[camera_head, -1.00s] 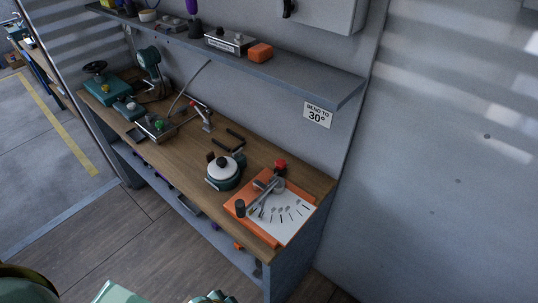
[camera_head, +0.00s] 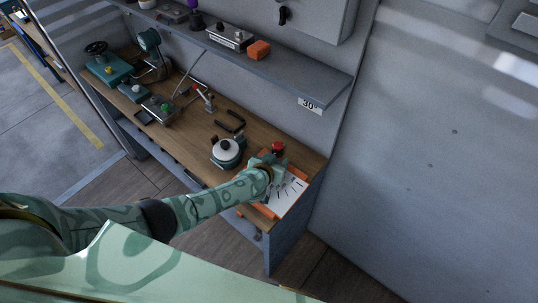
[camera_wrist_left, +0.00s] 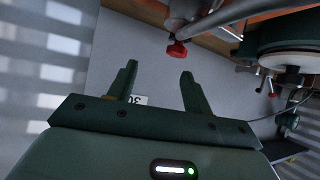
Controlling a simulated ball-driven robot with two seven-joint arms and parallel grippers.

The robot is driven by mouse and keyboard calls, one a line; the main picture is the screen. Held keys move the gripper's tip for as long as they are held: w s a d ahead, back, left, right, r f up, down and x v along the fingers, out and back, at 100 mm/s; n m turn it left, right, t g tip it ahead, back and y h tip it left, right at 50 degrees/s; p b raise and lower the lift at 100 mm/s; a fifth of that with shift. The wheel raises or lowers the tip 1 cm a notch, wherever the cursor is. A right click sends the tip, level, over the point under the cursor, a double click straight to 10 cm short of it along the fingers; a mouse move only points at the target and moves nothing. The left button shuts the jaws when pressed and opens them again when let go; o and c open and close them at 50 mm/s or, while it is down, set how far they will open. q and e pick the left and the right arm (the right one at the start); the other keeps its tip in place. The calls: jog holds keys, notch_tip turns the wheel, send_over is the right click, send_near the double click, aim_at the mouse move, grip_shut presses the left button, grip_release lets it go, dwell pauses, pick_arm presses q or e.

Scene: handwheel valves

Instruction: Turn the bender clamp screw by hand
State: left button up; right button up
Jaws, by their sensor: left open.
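The bender (camera_head: 291,196) stands at the right end of the workbench, with an orange base and a white sheet of angle marks. The red clamp-screw knob (camera_head: 278,148) sits at its back; it also shows in the left wrist view (camera_wrist_left: 177,50). My left gripper (camera_head: 273,162) is over the bender, just in front of the knob, and its arm hides part of the base and lever. In the left wrist view the two fingers (camera_wrist_left: 157,78) are apart with nothing between them. The knob appears beyond the tips, nearer the right finger, with no clear contact.
A round white-topped device (camera_head: 227,152) stands left of the bender. Black bent handles (camera_head: 230,123) lie behind it. The shelf (camera_head: 300,82) overhangs the bench, carrying an orange block (camera_head: 259,50). A "30" sign (camera_head: 310,106) is on the wall. Floor is clear in front.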

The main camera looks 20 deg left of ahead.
aim_at(276, 150)
pick_arm(q)
jog(key=shift+w+a+f+n+y, duration=0.15)
jog(key=shift+a+f+y, duration=0.15)
jog(key=shift+a, duration=0.3)
jog(key=shift+w+a+f+n+y, duration=0.15)
jog(key=shift+a+y, duration=0.15)
jog(key=shift+a, duration=0.3)
jog(key=b+x, duration=0.4)
jog(key=b, duration=0.1)
jog(key=b+x, duration=0.4)
jog(key=b, duration=0.2)
jog(key=shift+w+f, duration=0.15)
jog(key=shift+f, duration=0.4)
jog(key=shift+w+r, duration=0.1)
jog(key=shift+r, duration=0.2)
jog(key=c, duration=0.8)
jog(key=shift+f, duration=0.1)
